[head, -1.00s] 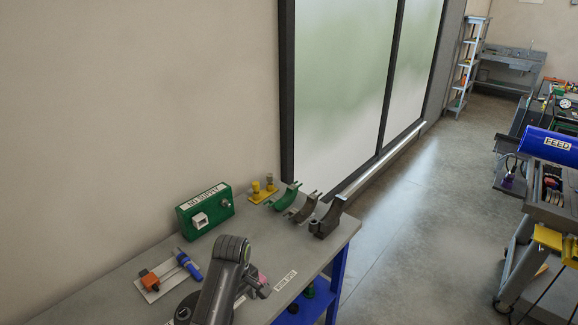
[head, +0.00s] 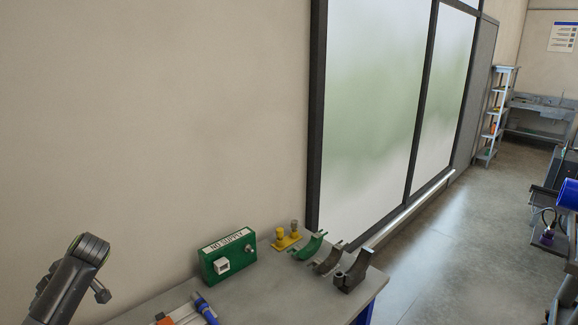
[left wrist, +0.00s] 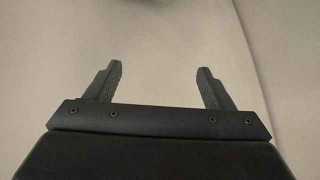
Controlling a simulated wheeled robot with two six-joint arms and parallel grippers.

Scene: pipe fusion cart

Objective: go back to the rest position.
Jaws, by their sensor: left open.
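My left gripper (left wrist: 158,72) shows in the left wrist view, with its two dark fingers spread apart and nothing between them. Behind it is only a plain pale surface. In the head view a dark grey link of my arm rises at the lower left, in front of the beige wall. The left fingertips do not show in the head view. My right gripper is in neither view.
A grey bench (head: 263,300) holds a green "NO SUPPLY" box (head: 228,256), a yellow stand (head: 287,241), several curved saddles (head: 328,260) and a blue-handled tool (head: 205,308). Open floor (head: 450,250) lies to the right. A blue cylinder (head: 568,194) is at the right edge.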

